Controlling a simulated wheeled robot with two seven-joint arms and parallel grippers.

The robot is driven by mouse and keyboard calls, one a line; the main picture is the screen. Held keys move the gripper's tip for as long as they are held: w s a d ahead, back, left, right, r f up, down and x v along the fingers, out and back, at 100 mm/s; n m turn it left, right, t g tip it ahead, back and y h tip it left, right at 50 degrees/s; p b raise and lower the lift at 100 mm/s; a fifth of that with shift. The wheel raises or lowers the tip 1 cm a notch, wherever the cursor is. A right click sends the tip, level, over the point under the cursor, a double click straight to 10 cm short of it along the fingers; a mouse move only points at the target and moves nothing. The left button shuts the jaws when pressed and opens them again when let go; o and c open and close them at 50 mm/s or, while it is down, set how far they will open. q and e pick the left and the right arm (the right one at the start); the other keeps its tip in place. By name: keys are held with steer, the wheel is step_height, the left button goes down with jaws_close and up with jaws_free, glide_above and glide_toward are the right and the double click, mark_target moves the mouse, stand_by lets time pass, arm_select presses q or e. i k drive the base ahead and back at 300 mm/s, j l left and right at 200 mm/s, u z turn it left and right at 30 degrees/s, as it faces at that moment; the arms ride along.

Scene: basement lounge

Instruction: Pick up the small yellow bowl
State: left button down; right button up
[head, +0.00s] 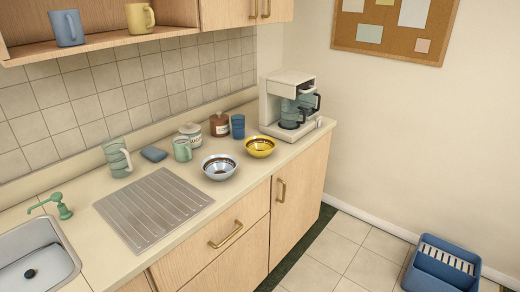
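The small yellow bowl (260,147) stands upright on the beige counter (255,176), just in front of the coffee maker and near the counter's front edge. Its inside has a dark patterned band and looks empty. A pale blue-white bowl (219,167) of similar shape stands to its left, a small gap apart. Neither of my grippers shows in the head view.
A coffee maker (285,104) stands behind and right of the yellow bowl. A blue cup (238,126), a brown jar (219,124), a white jar (191,134) and a green mug (182,150) stand behind the bowls. A blue crate (443,266) is on the floor.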

mark_target(259, 147)
steer(key=i+l, duration=0.15)
steer(key=l, duration=0.25)
steer(key=i+l, duration=0.2)
steer(key=l, duration=0.2)
steer(key=i+l, duration=0.15)
steer(key=l, duration=0.3)
steer(key=i+l, duration=0.2)
steer(key=l, duration=0.2)
steer(key=z, duration=0.05)
